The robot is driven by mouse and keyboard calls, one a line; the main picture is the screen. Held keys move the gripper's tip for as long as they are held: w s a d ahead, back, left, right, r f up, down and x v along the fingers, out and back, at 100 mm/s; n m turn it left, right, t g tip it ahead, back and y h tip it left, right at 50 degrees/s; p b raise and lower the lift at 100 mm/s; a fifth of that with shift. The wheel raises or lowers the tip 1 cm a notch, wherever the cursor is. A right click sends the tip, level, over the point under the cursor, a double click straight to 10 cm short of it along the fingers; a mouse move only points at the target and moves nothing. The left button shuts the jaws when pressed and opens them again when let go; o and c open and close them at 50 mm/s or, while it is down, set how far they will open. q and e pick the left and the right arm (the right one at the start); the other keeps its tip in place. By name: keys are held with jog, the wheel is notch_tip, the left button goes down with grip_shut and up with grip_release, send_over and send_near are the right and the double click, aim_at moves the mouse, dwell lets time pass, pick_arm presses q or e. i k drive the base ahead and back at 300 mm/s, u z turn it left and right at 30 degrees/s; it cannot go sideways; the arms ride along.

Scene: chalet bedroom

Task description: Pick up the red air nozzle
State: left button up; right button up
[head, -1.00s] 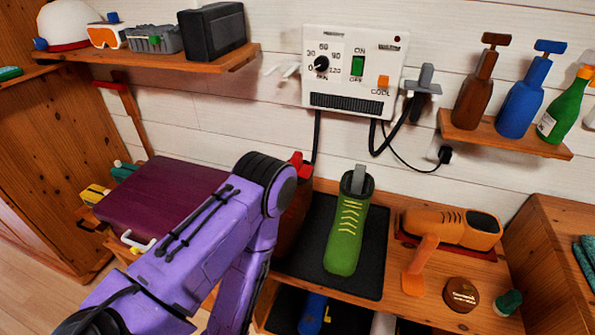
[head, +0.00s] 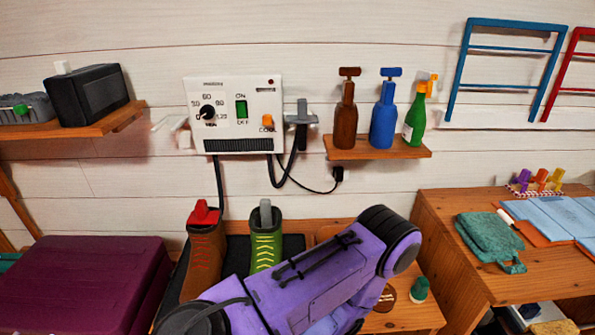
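The red air nozzle (head: 203,214) sticks up out of the top of a brown boot (head: 204,255) with red laces. The boot stands at the left end of a dark mat on the wooden bench. A grey nozzle (head: 265,213) sits likewise in the green boot (head: 265,245) beside it. One of my purple arms crosses the lower middle of the head view, in front of the lower part of the green boot. Neither of my grippers is in view.
A white wall dryer unit (head: 235,115) with a grey nozzle (head: 301,113) at its side hangs above the boots. A maroon case (head: 85,280) stands left. A bottle shelf (head: 375,149) and a desk (head: 450,235) are to the right. My arm covers much of the bench.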

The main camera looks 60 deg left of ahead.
aim_at(202, 216)
jog(key=z, duration=0.9)
jog(key=k, duration=1)
jog(key=u, duration=1.9)
